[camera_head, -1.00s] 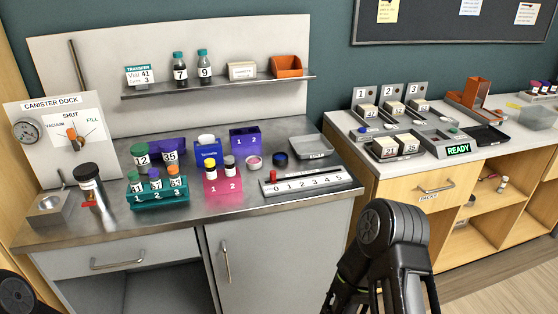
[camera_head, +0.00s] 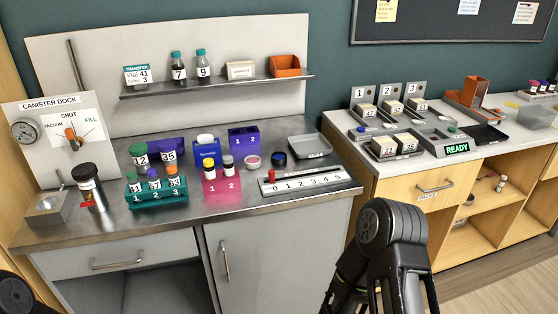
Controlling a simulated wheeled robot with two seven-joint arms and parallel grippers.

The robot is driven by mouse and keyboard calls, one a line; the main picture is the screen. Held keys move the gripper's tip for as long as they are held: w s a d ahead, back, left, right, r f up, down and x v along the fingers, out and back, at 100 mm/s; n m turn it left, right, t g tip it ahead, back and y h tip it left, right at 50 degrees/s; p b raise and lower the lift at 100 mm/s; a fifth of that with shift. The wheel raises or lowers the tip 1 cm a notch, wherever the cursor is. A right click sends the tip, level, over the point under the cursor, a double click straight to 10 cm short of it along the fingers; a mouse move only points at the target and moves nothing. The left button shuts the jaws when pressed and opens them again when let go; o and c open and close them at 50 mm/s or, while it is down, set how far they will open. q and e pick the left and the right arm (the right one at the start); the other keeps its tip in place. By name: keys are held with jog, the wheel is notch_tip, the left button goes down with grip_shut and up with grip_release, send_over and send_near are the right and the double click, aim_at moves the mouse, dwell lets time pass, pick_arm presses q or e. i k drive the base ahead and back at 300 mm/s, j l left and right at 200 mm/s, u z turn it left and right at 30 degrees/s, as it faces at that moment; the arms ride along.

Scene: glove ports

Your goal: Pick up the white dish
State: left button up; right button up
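A small round white dish (camera_head: 252,161) with a pinkish inside sits on the grey metal worktop, just right of the pink two-hole rack. A dark blue round dish or cap (camera_head: 279,158) stands close to its right. The white dish looks flat on the worktop, with nothing touching it. A black part of my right arm stands in the lower middle right, in front of the bench. A small black part of my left arm shows at the lower left corner. I see no fingertips of either gripper.
The pink rack (camera_head: 222,184) with two vials stands left of the dish. A numbered strip (camera_head: 311,181) with a red slider lies in front right. A purple rack (camera_head: 244,138) is behind, and a grey tray (camera_head: 310,147) is at the back right. A teal rack (camera_head: 157,196) stands further left.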

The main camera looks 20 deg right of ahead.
aim_at(252, 162)
jog(key=i+l+z, duration=0.15)
jog(key=l, duration=0.2)
jog(key=l+z, duration=0.15)
jog(key=l, duration=0.2)
jog(key=i+l+z, duration=0.3)
jog(key=l, duration=0.3)
jog(key=i+l, duration=0.05)
